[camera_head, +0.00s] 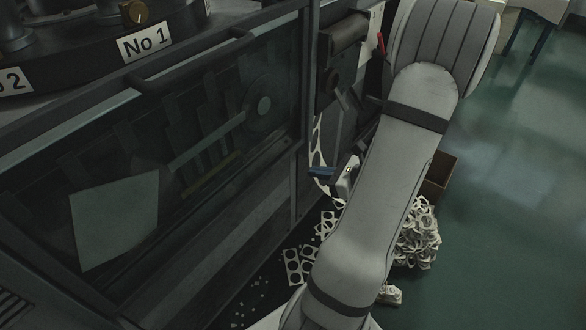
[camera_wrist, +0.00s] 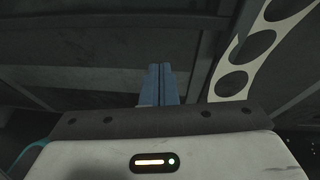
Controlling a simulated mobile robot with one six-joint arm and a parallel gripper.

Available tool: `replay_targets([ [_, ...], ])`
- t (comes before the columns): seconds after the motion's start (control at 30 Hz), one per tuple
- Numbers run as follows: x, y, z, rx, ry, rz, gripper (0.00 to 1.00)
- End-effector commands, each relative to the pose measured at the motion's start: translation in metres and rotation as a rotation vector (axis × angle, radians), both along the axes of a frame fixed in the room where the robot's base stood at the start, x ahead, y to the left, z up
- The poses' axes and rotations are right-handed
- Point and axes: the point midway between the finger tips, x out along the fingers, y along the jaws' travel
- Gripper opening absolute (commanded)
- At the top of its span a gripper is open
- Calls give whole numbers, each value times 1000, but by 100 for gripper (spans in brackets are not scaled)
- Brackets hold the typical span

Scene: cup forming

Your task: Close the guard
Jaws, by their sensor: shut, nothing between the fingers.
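The machine's guard, a large see-through panel in a dark frame (camera_head: 165,138), fills the left of the head view. Through it I see a row of machine parts and a pale sheet. I cannot tell whether it is fully closed. My gripper (camera_head: 314,172) is just right of the panel's right frame post, low by the machine's side; its blue fingers point left. In the wrist view the gripper (camera_wrist: 158,78) has its two blue fingers together, with nothing between them. Dark machine surfaces lie beyond the tips; touching or apart I cannot tell.
A punched white strip (camera_head: 318,150) hangs close by my gripper; it also shows in the wrist view (camera_wrist: 243,62). Punched scrap (camera_head: 417,235) is piled on the floor beside a brown box (camera_head: 441,172).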

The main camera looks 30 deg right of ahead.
Motion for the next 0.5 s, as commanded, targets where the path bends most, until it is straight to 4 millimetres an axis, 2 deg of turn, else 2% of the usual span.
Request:
replay_targets([
  [0.03, -4, -11, -18, 26, -3, -51, 0],
  [0.13, -7, -22, -26, 54, -8, -108, 0],
  [0.27, -3, -24, -31, 64, -10, -129, 0],
  [0.5, 32, -13, -46, 62, -9, -129, 0],
])
